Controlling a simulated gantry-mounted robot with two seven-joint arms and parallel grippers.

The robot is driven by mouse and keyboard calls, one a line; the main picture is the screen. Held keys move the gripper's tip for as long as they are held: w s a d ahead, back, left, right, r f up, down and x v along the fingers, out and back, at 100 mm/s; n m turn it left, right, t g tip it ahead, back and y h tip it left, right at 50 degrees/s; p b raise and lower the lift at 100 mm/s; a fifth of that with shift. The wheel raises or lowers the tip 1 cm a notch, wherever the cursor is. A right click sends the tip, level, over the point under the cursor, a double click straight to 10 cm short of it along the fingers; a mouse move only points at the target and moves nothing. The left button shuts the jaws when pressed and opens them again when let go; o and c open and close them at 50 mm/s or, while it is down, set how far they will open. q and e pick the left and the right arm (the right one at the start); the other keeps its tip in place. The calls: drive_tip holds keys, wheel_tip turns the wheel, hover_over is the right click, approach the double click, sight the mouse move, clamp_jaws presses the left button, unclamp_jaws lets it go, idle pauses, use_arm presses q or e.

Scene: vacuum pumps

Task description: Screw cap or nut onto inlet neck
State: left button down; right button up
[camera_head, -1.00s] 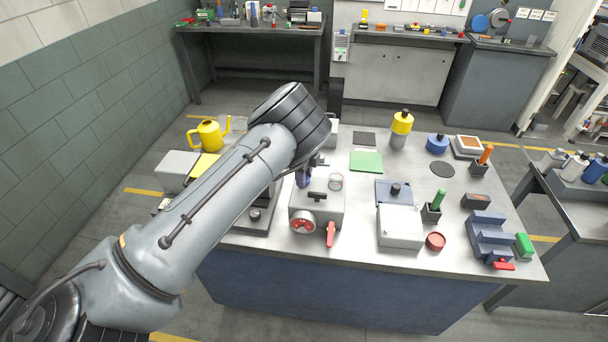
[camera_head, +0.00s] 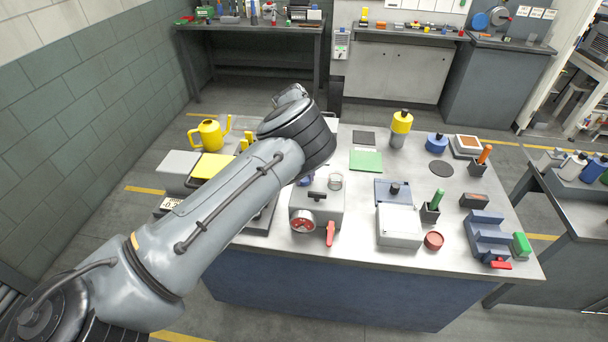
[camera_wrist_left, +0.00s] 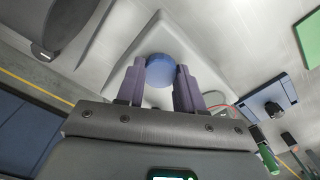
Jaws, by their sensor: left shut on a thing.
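My left gripper (camera_wrist_left: 160,76) has its two purple fingers shut on a round blue cap (camera_wrist_left: 159,70) in the left wrist view. Beyond the cap is a pale grey surface with a raised edge; the neck under the cap is hidden, so I cannot tell whether the threads are engaged. In the head view a grey pump box (camera_head: 325,203) with a red-rimmed gauge (camera_head: 302,222) and a red lever (camera_head: 330,233) stands on the bench. A small blue-purple patch shows at its back left, beside my arm, which hides most of the gripper. My right gripper is out of view.
A clear glass ring (camera_head: 335,181) sits on the box's back right. A yellow watering can (camera_head: 209,134) stands left. A green mat (camera_head: 366,161) lies behind.

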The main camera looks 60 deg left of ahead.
use_arm(q)
drive_tip(key=m, duration=0.5)
drive_tip(key=shift+m+p, duration=0.3)
drive_tip(key=shift+p, duration=0.1)
drive_tip(key=m, duration=0.4)
drive_tip(key=shift+p, duration=0.35)
drive_tip(key=m+p, duration=0.1)
drive_tip(key=m, duration=0.4)
drive_tip(key=shift+r+m, duration=0.1)
drive_tip(key=shift+m, duration=0.2)
drive_tip(key=m+p, duration=0.2)
drive_tip(key=m, duration=0.2)
drive_tip(key=shift+m, duration=0.3)
drive_tip(key=c, duration=0.6)
unclamp_jaws()
drive_tip(key=shift+c, duration=0.2)
